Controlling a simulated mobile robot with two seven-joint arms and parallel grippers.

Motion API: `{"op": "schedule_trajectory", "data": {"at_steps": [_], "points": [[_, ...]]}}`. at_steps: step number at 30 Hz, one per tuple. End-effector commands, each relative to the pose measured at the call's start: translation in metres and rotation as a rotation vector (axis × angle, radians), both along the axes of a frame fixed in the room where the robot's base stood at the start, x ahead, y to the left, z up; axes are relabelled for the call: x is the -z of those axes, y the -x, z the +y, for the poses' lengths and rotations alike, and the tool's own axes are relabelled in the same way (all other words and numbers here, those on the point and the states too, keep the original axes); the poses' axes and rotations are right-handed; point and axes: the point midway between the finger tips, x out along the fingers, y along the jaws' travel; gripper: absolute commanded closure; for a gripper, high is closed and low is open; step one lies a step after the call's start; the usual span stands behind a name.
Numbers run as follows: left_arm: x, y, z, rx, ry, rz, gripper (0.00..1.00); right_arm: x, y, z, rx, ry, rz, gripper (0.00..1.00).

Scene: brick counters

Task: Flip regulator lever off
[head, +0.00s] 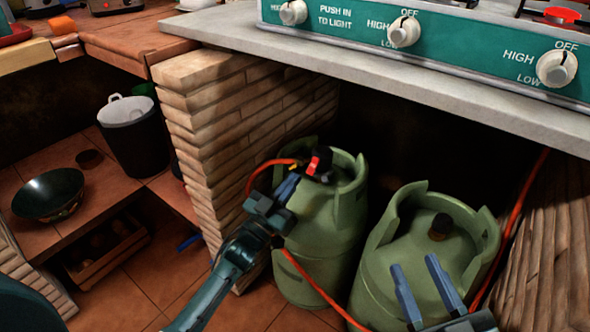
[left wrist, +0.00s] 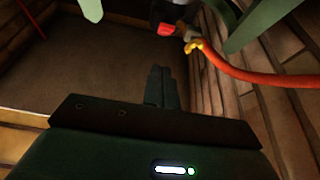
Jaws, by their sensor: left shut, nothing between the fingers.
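The regulator (head: 321,178) is a small black fitting with a red lever (head: 315,164), on top of the left green gas cylinder (head: 318,240). In the left wrist view the red lever (left wrist: 166,29) shows at the top centre, beside a brass hose joint (left wrist: 193,45). My left gripper (head: 290,182) is shut and empty, just left of and below the regulator in the head view. In the left wrist view its closed fingers (left wrist: 160,72) point toward the lever, with a visible gap. My right gripper (head: 424,278) is open and empty in front of the right cylinder (head: 385,270).
An orange hose (head: 308,280) runs from the regulator and loops in front of the left cylinder. A brick pillar (head: 215,130) stands left of it. The stone counter (head: 400,85) with the green stove panel (head: 345,30) overhangs the cylinders. Another orange hose (head: 515,215) hangs at right.

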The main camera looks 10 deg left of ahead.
Motion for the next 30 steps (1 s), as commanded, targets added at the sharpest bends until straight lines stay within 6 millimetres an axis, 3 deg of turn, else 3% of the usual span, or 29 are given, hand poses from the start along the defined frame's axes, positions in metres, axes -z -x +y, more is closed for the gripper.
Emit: {"op": "schedule_trajectory", "data": {"at_steps": [3,10,30], "points": [[0.027,0.01,0.005,-0.001,0.0,0.002,1.0,0.002,0.0,0.0,-0.001,0.0,-0.001,0.64],[0.055,0.024,0.01,-0.001,0.001,-0.002,1.0,0.002,0.0,0.0,-0.002,-0.005,-0.002,0.64],[0.061,0.027,0.011,0.0,0.0,-0.003,1.0,0.0,0.0,0.0,-0.006,-0.007,-0.006,0.64]]}}
